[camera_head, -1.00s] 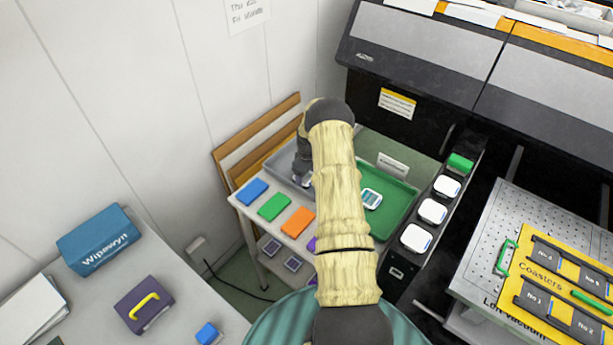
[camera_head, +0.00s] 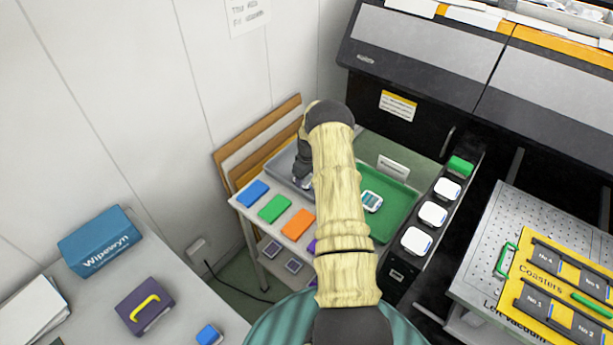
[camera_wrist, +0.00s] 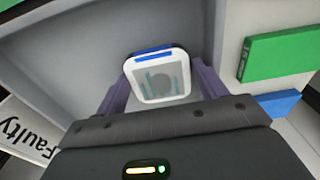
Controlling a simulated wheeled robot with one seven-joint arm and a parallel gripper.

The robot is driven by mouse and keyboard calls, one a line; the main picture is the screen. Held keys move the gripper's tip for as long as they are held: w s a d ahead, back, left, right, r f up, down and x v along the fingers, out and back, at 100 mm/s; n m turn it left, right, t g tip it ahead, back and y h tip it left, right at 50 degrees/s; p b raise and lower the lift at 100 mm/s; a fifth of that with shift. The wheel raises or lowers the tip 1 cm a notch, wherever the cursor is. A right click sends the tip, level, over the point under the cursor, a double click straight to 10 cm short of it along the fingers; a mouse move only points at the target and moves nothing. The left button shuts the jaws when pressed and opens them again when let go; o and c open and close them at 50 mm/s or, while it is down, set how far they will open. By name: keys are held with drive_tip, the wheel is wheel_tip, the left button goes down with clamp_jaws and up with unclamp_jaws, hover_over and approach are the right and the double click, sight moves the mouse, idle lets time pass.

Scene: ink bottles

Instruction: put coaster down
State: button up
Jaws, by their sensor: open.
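The coaster (camera_wrist: 158,85), a white rounded square with a blue strip along one edge and a grey and teal face, lies in or just above the grey tray; the wrist view does not settle which. My gripper (camera_wrist: 162,72) is open, with one purple finger on each side of the coaster. Whether the fingers touch it is unclear. In the head view, my gripper (camera_head: 301,182) is low over the grey tray (camera_head: 276,168), and my arm hides much of that area. A "Faulty" label (camera_wrist: 25,130) shows beside the tray in the wrist view.
A green tray (camera_head: 400,207) with a similar white item (camera_head: 371,201) is right of my arm. Blue (camera_head: 252,193), green (camera_head: 274,207) and orange (camera_head: 298,222) blocks line the table's front. A black drawer (camera_head: 397,283) with white items stands further right.

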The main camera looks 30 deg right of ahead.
sight(308, 181)
wheel_tip(308, 181, up, 12)
drive_tip(key=b, duration=0.3)
drive_tip(key=shift+s+d, duration=0.15)
drive_tip(key=shift+s, duration=0.2)
drive_tip(key=shift+w+r, duration=0.1)
drive_tip(key=s+a+r+m, duration=0.1)
drive_tip(key=s+a+r, duration=0.2)
drive_tip(key=a+r, duration=0.35)
drive_tip(key=s+a+r, duration=0.3)
drive_tip(key=a+r, duration=0.1)
drive_tip(key=a, duration=0.5)
drive_tip(key=s+a+r+m+t, duration=0.1)
drive_tip(key=s+a+r, duration=0.1)
drive_tip(key=s+a, duration=0.4)
drive_tip(key=s+a+r+m+t, duration=0.1)
drive_tip(key=s+a, duration=0.5)
drive_tip(key=s, duration=0.7)
drive_tip(key=shift+s+a+r+m, duration=0.2)
drive_tip(key=shift+r+m, duration=0.2)
drive_tip(key=shift+r, duration=0.2)
